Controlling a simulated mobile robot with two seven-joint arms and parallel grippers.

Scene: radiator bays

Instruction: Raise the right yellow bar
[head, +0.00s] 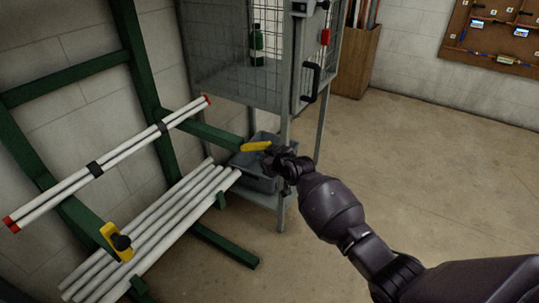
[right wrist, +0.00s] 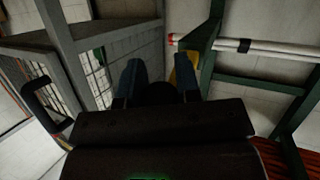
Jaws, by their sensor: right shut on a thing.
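The right yellow bar (head: 257,146) is at the front end of the right green rack arm (head: 205,131), seen nearly edge-on and partly hidden by my gripper. My right gripper (head: 284,163) is at this bar. In the right wrist view the fingers (right wrist: 158,84) are closed about a dark round knob (right wrist: 158,94), and part of the yellow bar (right wrist: 185,69) shows behind the right finger. The left yellow bar (head: 117,242) with its black knob (head: 121,242) is on the left arm end. My left gripper is not in view.
White pipes (head: 110,164) with red ends lie across the rack arms; more pipes (head: 150,235) lie below. A wire cage cabinet (head: 225,52) with a grey bin (head: 257,180) under it stands close behind my gripper. The floor to the right is clear.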

